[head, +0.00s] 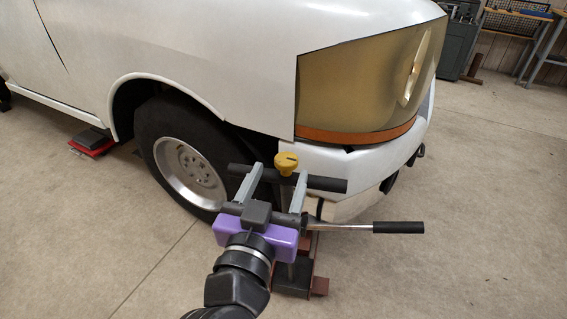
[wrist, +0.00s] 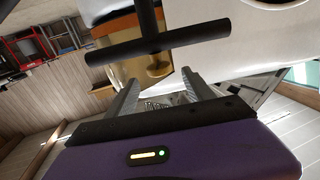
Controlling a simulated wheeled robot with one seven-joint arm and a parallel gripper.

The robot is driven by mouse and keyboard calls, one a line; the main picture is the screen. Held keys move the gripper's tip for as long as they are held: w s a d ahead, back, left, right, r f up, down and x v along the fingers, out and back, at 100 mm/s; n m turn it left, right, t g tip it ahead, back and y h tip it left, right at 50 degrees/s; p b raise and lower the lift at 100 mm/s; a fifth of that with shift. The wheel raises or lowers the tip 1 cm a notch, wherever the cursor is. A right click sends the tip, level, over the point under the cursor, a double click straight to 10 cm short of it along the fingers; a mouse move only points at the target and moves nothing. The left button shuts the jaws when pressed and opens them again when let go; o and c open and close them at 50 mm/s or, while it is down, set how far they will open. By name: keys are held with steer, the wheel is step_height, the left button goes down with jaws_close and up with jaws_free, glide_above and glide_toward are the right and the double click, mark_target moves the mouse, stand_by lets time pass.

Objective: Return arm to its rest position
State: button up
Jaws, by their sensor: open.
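My gripper (head: 279,171) has a purple body and two grey fingers spread apart. It stands beside the truck's front wheel in the head view. In the wrist view, my gripper (wrist: 163,76) shows nothing clasped between its fingers. A black bar (head: 329,185) with a yellow knob (head: 287,162) above it lies across the fingertips in the head view. In the wrist view the black bar (wrist: 205,33) crosses a black shaft just past the fingertips. I cannot tell whether the fingers touch it. The arm reaches up from the bottom edge of the head view.
The white truck (head: 215,50), with its amber headlight (head: 350,85) and front wheel (head: 188,160), is close ahead. A reddish jack (head: 319,287) with a black-gripped handle (head: 398,227) is beside my gripper. A red block (head: 91,147) lies farther left. Floor at right is clear.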

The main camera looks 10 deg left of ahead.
steer(key=shift+s+a, duration=0.15)
steer(key=shift+s, duration=0.9)
steer(key=a+r+n+t+y, duration=0.1)
steer(key=a+r+n+y, duration=0.1)
steer(key=a+n+y, duration=0.15)
steer(key=s+f+n+g+y, duration=0.1)
steer(key=s+f+n+y, duration=0.3)
steer(key=s+f+y, duration=0.15)
steer(key=s+d+f+m+g+h, duration=0.25)
steer(key=s+d+f, duration=0.45)
steer(key=s+d, duration=0.7)
steer(key=s+d+f+m+g+h, duration=0.1)
steer(key=s+d+f+m+h, duration=0.4)
steer(key=s+d, duration=0.9)
step_height(320, 180, up, 12)
steer(key=w+d+n+p, duration=0.1)
steer(key=p, duration=1.2)
steer(key=shift+w+d+y+p, duration=0.2)
steer(key=shift+w+y+p, duration=0.05)
steer(key=shift+y+p, duration=0.1)
